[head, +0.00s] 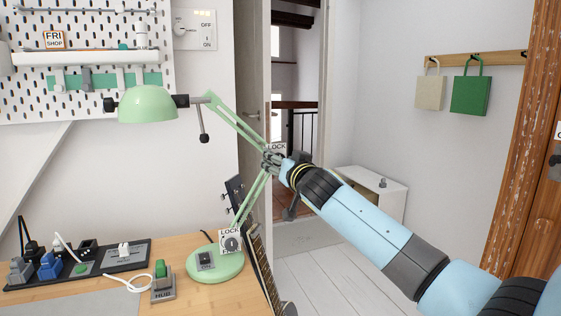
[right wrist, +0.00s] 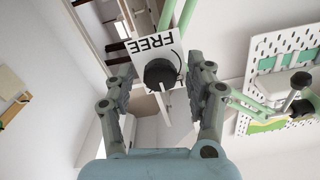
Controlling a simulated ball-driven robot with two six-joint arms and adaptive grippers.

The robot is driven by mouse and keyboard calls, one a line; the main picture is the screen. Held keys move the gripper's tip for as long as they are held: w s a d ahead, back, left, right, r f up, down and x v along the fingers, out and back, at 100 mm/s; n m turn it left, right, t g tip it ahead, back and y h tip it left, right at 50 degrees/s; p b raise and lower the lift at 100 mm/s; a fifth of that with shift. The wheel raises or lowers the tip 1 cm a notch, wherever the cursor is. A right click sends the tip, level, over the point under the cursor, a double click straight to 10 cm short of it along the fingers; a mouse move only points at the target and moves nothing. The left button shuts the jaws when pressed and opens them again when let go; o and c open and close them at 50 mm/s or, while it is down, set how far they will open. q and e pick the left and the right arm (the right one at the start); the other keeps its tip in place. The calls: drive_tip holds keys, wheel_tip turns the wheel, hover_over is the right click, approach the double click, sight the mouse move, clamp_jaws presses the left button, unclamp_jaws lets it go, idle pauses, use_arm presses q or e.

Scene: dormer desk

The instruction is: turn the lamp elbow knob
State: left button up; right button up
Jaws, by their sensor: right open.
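The green desk lamp (head: 148,104) stands at the desk's right end, its two-part arm bent at an elbow. In the head view the elbow plate (head: 276,147) reads LOCK; my right gripper mostly hides the elbow knob. In the right wrist view the dark round elbow knob (right wrist: 160,73) sits on a white plate whose visible word, FREE, is upside down. My right gripper (head: 274,160) is open at the elbow, with one finger on each side of the knob in the wrist view (right wrist: 163,78). I cannot tell whether the fingers touch it. My left gripper is not in view.
A second dark knob (head: 231,244) with a LOCK plate is on the lamp base (head: 214,264). A guitar neck (head: 262,265) leans by the desk (head: 190,300). A power strip (head: 80,264) and a HUE switch (head: 162,284) lie left. A white cabinet (head: 371,190) stands behind my right arm.

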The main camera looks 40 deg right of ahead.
clamp_jaws()
drive_tip(key=shift+n, duration=0.4)
drive_tip(key=n+p, duration=0.5)
drive_tip(key=n, duration=1.7)
drive_tip(key=shift+a+f, duration=0.1)
drive_tip(key=shift+n, duration=0.3)
idle(0.4)
